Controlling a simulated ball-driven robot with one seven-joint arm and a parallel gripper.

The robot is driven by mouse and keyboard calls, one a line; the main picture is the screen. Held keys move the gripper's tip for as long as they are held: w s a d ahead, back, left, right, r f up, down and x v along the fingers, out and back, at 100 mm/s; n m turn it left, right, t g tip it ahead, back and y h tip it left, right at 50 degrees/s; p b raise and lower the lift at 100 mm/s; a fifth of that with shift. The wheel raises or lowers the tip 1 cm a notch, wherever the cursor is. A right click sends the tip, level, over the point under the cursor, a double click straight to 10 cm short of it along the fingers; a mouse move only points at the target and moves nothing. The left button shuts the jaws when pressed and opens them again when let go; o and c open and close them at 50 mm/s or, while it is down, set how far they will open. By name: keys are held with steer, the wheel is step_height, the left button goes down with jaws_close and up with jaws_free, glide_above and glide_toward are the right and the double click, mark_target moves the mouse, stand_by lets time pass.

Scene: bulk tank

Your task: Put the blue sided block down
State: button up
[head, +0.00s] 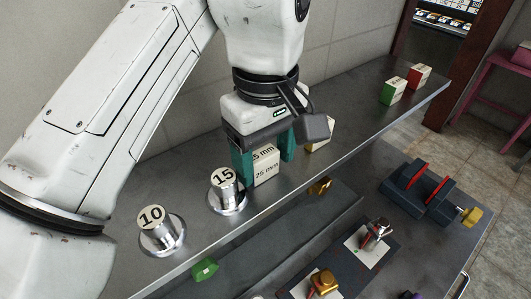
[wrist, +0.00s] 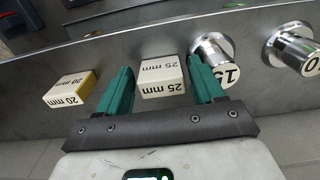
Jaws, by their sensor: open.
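A cream block marked 25 mm (head: 266,174) stands upright on the grey metal shelf (head: 345,143). It also shows in the wrist view (wrist: 161,88). Its coloured sides are hidden by the fingers, so I cannot tell if they are blue. My gripper (head: 267,163) has teal fingers, one on each side of this block. In the wrist view the fingers are open, with a visible gap at least on the left. The block appears to rest on the shelf.
A yellow-sided 20 mm block (wrist: 70,88) is beside it. Metal posts marked 15 (head: 226,192) and 10 (head: 160,236) stand close on the other side. Green (head: 392,92) and red (head: 419,77) sided blocks sit at the far end. Clear shelf lies before them.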

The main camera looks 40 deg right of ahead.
mark_target(266, 157)
step_height(266, 157, up, 9)
steer(key=p, duration=0.8)
steer(key=shift+f, duration=0.1)
step_height(266, 157, up, 2)
steer(key=shift+r, duration=0.1)
